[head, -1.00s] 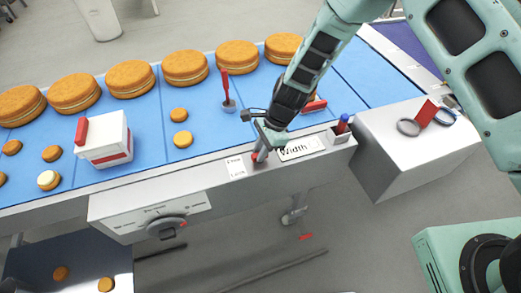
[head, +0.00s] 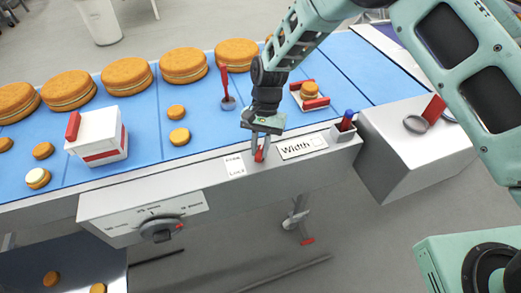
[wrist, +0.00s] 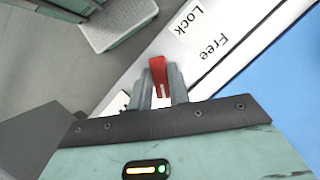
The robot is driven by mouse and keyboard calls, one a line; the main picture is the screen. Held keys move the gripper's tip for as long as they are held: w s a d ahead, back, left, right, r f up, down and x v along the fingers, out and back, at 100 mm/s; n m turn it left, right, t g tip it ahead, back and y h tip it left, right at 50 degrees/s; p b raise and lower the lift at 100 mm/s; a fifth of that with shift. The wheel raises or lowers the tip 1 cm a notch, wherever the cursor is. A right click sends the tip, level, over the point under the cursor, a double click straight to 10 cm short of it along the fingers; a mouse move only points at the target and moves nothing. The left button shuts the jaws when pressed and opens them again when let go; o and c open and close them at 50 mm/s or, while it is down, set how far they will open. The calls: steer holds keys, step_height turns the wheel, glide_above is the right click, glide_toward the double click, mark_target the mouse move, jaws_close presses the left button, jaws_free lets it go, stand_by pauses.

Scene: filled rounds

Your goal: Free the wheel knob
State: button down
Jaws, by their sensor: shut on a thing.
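A small red lever (head: 260,154) stands on the front rail of the conveyor, between a small white label (head: 235,166) and a sign reading "Width" (head: 302,146). My gripper (head: 261,150) points down over the rail with its fingers shut on the red lever. In the wrist view the red lever (wrist: 158,74) shows between the two grey fingers, next to a label reading "Lock" and "Free" (wrist: 205,32). The fingers hide part of the lever and its base. A dark round knob (head: 160,229) with a red mark sits on the lower front panel.
The blue belt (head: 200,105) carries several cakes and a white box with a red handle (head: 97,138). A red upright tool (head: 226,85) stands behind my gripper.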

steer(key=n+h+b, duration=0.1)
steer(key=n, duration=0.2)
steer(key=shift+w+n, duration=0.1)
steer(key=shift+n, duration=0.3)
steer(key=shift+a+n+h+b, duration=0.1)
steer(key=shift+n+h+b, duration=0.7)
steer(key=shift+n, duration=0.7)
steer(key=c, duration=1.3)
jaws_free()
steer(key=shift+r, duration=0.1)
steer(key=b+v, duration=0.3)
steer(key=v, duration=1.4)
steer(key=shift+a+r+b, duration=0.1)
steer(key=shift+r+b, duration=0.05)
steer(key=shift+b, duration=0.15)
